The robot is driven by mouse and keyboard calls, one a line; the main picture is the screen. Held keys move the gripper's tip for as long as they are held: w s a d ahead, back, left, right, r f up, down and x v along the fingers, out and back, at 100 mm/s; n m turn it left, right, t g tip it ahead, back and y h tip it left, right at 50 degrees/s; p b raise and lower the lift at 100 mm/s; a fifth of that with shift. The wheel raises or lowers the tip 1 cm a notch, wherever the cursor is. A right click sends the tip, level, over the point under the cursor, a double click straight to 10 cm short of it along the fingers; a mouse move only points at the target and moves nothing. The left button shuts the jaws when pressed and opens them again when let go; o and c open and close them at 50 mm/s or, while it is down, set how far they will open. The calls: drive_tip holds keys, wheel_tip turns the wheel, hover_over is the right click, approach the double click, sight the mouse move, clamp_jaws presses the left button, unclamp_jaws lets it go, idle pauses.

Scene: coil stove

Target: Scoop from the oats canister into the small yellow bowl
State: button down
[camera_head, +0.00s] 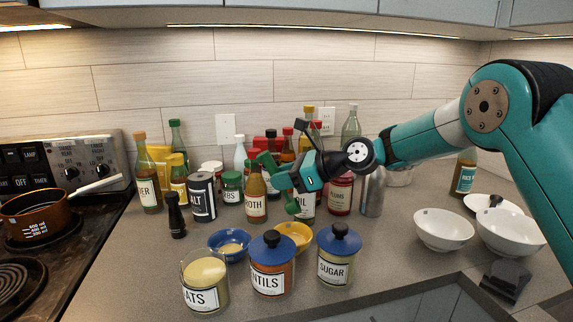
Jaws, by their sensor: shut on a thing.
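The oats canister (205,270) is a clear open jar at the front left of the counter, with pale oats inside and a label partly reading "ATS". The small yellow bowl (297,231) sits behind the lentils and sugar canisters, its front partly hidden by the lentils canister. My gripper (280,190) has green fingers and is above and behind the yellow bowl, in front of the bottles. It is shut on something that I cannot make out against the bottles. The gripper is up and to the right of the oats canister, apart from it.
Blue-lidded lentils (270,281) and sugar (334,270) canisters stand right of the oats. A small blue bowl (218,254) is behind the oats. Bottles and jars crowd the back. White bowls (443,237) and a dark block (505,280) are right. A stove with a pot (38,220) is left.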

drive_tip(key=shift+a+f+n+g+h+p, duration=0.2)
drive_tip(key=shift+a+h+p, duration=0.4)
drive_tip(key=shift+p, duration=0.95)
drive_tip(key=shift+a+f+n+g+h+p, duration=0.15)
drive_tip(key=shift+a+h+p, duration=0.2)
drive_tip(key=shift+h+p, duration=0.8)
drive_tip(key=shift+w+a+f+n+g+h+p, duration=0.15)
drive_tip(key=shift+a+f+h+p, duration=0.4)
drive_tip(key=shift+h+p, duration=0.9)
drive_tip(key=shift+s+a+f+n+g+h+p, duration=0.15)
drive_tip(key=shift+a+f+h+p, duration=0.65)
drive_tip(key=shift+p, duration=1.1)
drive_tip(key=shift+w+a+f+n+g+h+p, duration=0.15)
drive_tip(key=shift+a+h+p, duration=0.3)
drive_tip(key=shift+h+p, duration=1.1)
